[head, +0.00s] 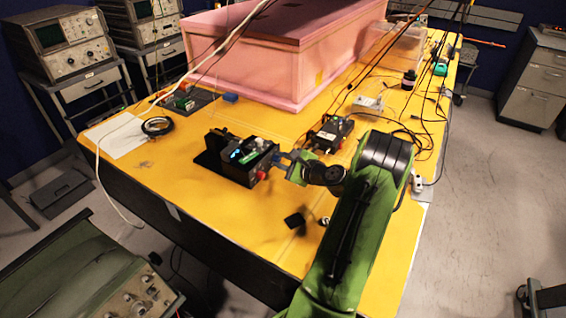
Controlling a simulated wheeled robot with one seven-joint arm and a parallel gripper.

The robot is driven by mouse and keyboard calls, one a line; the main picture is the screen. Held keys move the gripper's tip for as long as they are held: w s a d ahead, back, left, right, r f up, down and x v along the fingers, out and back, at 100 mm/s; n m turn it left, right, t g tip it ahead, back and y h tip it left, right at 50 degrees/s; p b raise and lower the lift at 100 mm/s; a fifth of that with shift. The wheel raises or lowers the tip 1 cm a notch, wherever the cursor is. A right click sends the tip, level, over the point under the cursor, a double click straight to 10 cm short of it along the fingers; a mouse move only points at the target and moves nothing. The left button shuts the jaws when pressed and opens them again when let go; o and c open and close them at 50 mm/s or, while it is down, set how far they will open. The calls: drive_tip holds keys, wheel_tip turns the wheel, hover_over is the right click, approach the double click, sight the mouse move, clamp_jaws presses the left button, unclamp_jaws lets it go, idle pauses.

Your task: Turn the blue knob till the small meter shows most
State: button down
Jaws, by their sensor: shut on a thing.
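A black instrument box (232,170) stands on the yellow table, left of my gripper. A small lit bluish display (237,154), which looks like the small meter, is on the box; its reading is too small to make out. My green arm reaches in from the lower right. My gripper (281,159) is at the box's right side, shut on what looks like the blue knob. The knob is mostly hidden by the fingers. A red knob (262,175) shows on the box just below my gripper.
A large pink foam enclosure (285,62) fills the back of the table. A second black box (331,132) with cables stands behind my gripper. A small black object (294,219) lies in front. A black ring-shaped coil (157,126) is at the left. The table's front left is clear.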

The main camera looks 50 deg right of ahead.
idle(0.3)
drive_tip(key=c, duration=0.9)
unclamp_jaws()
drive_tip(key=p+v, duration=0.1)
drive_tip(key=v, duration=1.5)
drive_tip(key=shift+w, duration=0.1)
